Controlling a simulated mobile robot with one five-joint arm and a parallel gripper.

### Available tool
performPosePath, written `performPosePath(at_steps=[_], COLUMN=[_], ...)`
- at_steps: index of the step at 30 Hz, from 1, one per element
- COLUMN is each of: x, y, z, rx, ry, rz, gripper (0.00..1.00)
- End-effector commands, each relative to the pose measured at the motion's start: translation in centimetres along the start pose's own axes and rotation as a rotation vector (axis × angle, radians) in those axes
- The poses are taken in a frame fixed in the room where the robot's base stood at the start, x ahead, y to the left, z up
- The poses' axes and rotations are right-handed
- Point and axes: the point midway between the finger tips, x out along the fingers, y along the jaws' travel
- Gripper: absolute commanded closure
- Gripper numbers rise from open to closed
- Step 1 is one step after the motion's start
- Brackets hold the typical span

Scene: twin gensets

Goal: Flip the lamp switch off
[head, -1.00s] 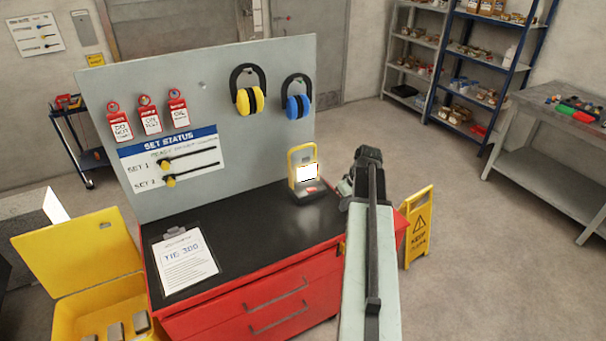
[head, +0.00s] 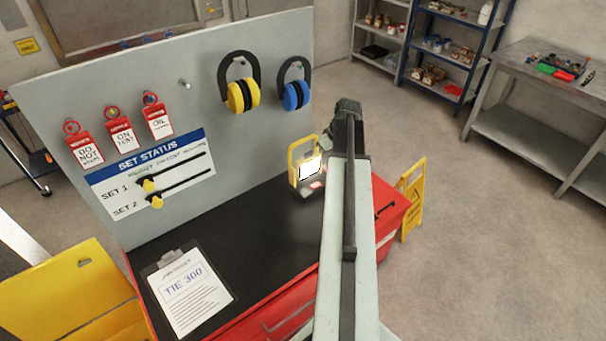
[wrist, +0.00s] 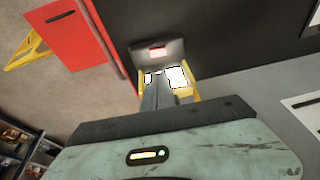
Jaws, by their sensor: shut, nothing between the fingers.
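The work lamp (head: 294,168) stands on the black top of the red cabinet, with a yellow frame and a bright white lit panel. A small red switch (head: 316,185) shows on its dark base. In the wrist view the lamp (wrist: 195,91) is just beyond my gripper, and the red switch (wrist: 158,52) is above the fingertips in the picture. My gripper (wrist: 158,76) is shut and empty, its fingers covering part of the lit panel. I cannot tell whether they touch the lamp. In the head view my arm hides the fingertips.
A grey pegboard (head: 200,100) with red tags and yellow (head: 242,96) and blue (head: 296,95) ear defenders stands behind the worktop. A clipboard (head: 187,295) lies at its left. A yellow floor sign (head: 413,200) stands right of the cabinet. The floor at right is clear.

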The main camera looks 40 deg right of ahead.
Motion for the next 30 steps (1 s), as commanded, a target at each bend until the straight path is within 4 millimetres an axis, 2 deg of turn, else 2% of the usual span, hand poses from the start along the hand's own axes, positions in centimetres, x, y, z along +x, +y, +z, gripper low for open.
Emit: performPosePath(at_steps=[10, 14, 20, 30], x=[0.2, 0.8, 3.8, 11.3], y=[-0.4, -0.4, -0.4, -0.4], z=[-0.4, -0.3, -0.2, -0.1], rx=[-0.008, -0.009, -0.009, -0.01], ry=[-0.001, -0.001, -0.001, -0.001], rz=[-0.003, -0.003, -0.003, -0.003], gripper=[1.0, 1.0, 1.0, 1.0])
